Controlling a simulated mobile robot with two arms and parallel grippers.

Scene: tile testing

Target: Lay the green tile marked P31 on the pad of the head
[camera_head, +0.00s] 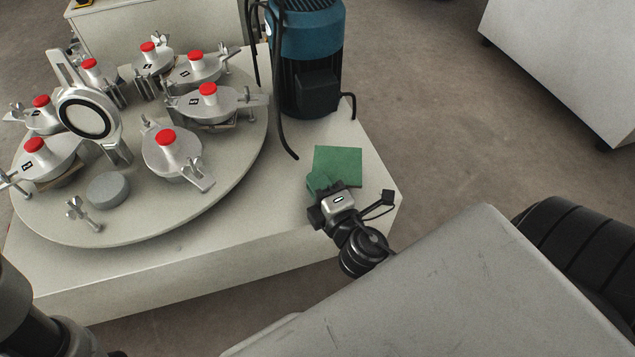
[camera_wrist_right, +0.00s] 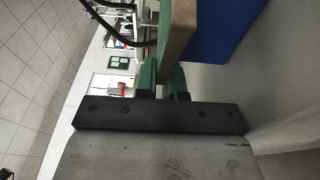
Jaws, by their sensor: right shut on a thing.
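The green square tile (camera_head: 338,163) is over the right end of the light bench, in front of the blue motor; I cannot tell its height above the bench. No marking is readable on it. My right gripper (camera_head: 320,186) is shut on its near left edge. In the right wrist view the tile shows a tan side (camera_wrist_right: 180,30) between the fingers (camera_wrist_right: 163,80). On the turntable, a bare grey round pad (camera_head: 108,190) lies under a raised, tilted ring (camera_head: 88,112), apart from the gripper. My left gripper is out of view; only a dark part of my arm shows at lower left.
The round turntable (camera_head: 225,178) carries several metal heads with red knobs (camera_head: 167,137) and wing nuts. The bench front strip (camera_head: 200,265) is clear.

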